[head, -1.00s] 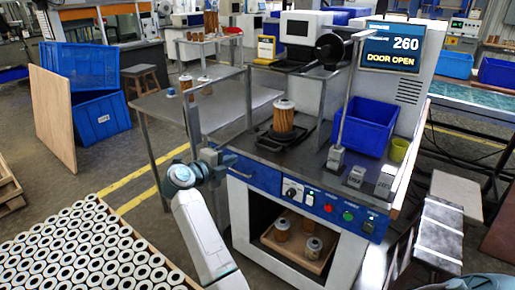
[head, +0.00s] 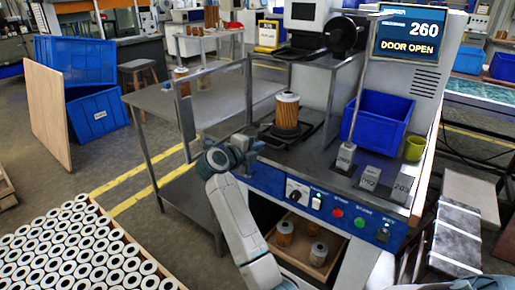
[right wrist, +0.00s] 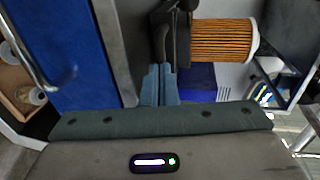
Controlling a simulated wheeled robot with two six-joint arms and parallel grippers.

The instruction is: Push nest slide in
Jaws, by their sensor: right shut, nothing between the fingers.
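The nest slide (head: 283,135) is a dark plate on the machine's grey worktop, with an orange pleated filter cartridge (head: 287,112) upright on it. In the right wrist view, the slide's black front part (right wrist: 162,40) and the cartridge (right wrist: 222,40) show sideways. My right gripper (head: 250,144) is at the worktop's front edge, just in front of the slide. Its blue-grey fingers (right wrist: 160,70) are shut and empty, with tips at or very near the slide's black front part; I cannot tell whether they touch. My left gripper is not in view.
A blue bin (head: 380,125), a green cup (head: 415,148) and several small blocks stand right on the worktop. A metal post rises beside the slide. A shelf below holds cartridges (head: 285,233). White cartridges fill a tray at lower left.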

